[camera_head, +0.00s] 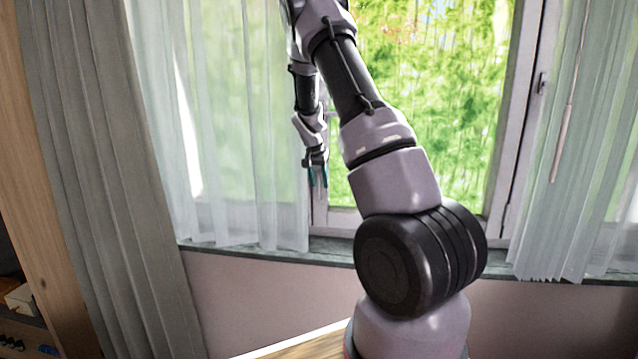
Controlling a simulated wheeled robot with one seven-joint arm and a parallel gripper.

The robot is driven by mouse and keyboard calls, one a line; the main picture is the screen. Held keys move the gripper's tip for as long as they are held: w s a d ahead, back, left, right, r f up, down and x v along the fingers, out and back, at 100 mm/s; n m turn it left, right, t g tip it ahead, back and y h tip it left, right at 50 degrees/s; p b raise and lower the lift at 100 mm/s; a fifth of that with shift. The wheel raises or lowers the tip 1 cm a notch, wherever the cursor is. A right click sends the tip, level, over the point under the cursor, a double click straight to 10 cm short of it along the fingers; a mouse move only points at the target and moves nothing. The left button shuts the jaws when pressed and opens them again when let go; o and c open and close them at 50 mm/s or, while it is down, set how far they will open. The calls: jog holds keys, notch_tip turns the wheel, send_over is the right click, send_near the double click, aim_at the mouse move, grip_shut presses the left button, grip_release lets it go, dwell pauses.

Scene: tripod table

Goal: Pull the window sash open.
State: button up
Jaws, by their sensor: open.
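The window sash (497,150) has a pale frame around panes that show bright green leaves outside. Its right upright is in view, with a small dark fitting (542,83) on the frame beside it. My gripper (318,186) hangs fingers down, open, at the sash's lower left, near the edge of the left sheer curtain. I see nothing between the fingers. My arm crosses in front of the window and hides much of the sash's left and middle. I cannot tell whether the fingers touch the frame.
Sheer white curtains (240,130) hang at the left and on the right side (600,150). A heavy grey curtain (105,190) hangs further left. A grey sill (330,246) runs below the window. A wooden surface (310,349) shows at the bottom, and a wooden upright (30,170) stands far left.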

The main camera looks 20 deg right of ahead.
jog(key=shift+f, duration=0.15)
jog(key=shift+c, duration=0.3)
grip_shut()
dwell(1.1)
